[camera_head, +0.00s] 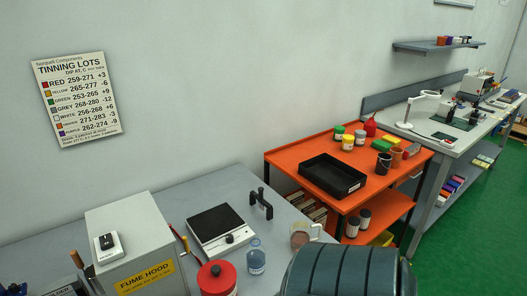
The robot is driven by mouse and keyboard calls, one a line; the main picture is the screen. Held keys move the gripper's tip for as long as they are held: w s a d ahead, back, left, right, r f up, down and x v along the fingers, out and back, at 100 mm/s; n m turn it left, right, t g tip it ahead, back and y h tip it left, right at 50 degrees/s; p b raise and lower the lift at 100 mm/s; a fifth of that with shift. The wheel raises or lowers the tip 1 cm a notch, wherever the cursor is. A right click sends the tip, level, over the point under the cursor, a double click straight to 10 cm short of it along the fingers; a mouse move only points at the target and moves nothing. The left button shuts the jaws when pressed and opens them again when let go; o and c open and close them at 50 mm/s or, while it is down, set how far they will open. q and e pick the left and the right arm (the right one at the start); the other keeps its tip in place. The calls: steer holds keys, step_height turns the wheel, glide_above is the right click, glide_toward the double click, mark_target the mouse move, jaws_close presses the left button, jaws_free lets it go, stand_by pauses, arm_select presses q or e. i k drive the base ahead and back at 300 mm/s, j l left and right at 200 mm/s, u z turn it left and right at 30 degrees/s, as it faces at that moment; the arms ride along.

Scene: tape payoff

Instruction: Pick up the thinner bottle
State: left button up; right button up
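I cannot tell for certain which thing is the thinner bottle. A small red container with a narrow spout (370,126) stands at the back of the orange cart, near the wall. A clear bluish glass vessel (256,258) and a red-lidded container (217,278) stand at the front of the grey bench. Neither shows a readable label. Neither of my grippers shows in the head view. A dark ribbed rounded shape at the bottom right hides part of the bench.
The orange cart (279,158) holds a black tray (332,176), several lidded jars and brown cups. The grey bench carries a fume hood box (128,240), a hotplate (216,228) and a black stand (261,205). A white bench (462,143) stands farther right, with green floor in front.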

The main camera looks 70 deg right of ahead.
mark_target(255, 251)
steer(key=j+z, duration=0.1)
steer(key=z, duration=1.9)
